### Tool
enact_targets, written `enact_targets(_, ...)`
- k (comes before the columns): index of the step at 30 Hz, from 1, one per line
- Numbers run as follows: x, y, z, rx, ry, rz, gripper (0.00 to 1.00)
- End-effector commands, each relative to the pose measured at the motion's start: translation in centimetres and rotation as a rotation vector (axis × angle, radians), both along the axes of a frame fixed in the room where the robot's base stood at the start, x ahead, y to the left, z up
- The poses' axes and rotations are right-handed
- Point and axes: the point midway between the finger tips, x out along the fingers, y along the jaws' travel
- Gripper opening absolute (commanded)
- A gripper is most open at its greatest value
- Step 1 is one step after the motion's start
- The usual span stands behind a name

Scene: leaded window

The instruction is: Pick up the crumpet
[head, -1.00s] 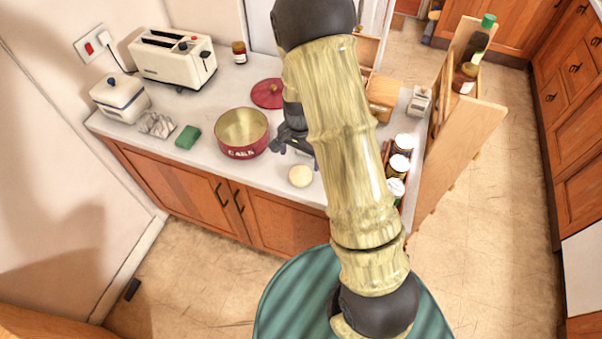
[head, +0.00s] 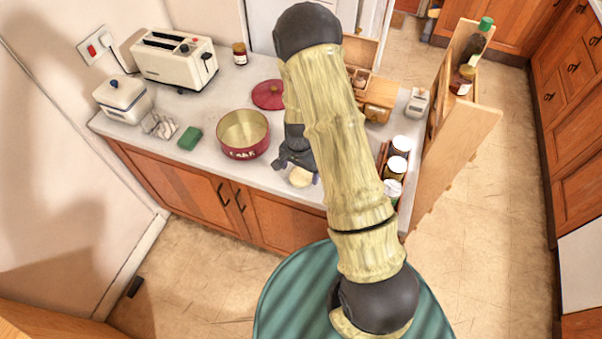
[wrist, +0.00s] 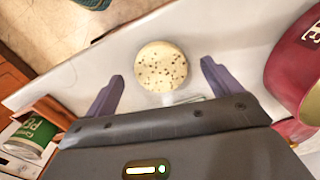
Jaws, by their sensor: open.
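The crumpet (head: 300,178) is a pale round disc lying on the worktop near its front edge. In the wrist view the crumpet (wrist: 161,66) shows a cream top with dark holes. It lies just beyond my gripper, centred between the two fingers. My gripper (wrist: 164,82) is open and empty, its purple fingers spread on either side. In the head view my gripper (head: 296,170) is over the crumpet and covers part of it. I cannot tell the exact height of the fingers above the worktop.
A red pan (head: 243,135) stands left of the crumpet, and also shows at the right of the wrist view (wrist: 285,75). A red lid (head: 268,94), green sponge (head: 189,138), toaster (head: 175,58) and white crock (head: 123,98) stand farther off. Several jars (head: 397,166) stand right of my arm.

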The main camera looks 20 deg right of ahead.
Motion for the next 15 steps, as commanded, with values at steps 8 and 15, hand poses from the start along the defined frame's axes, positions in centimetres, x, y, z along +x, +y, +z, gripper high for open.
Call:
enact_targets(8, 0.0, -0.1, -1.8, -0.001, -0.001, 0.000, 0.90)
enact_targets(15, 0.0, 0.0, -1.8, -0.001, -0.001, 0.000, 0.90)
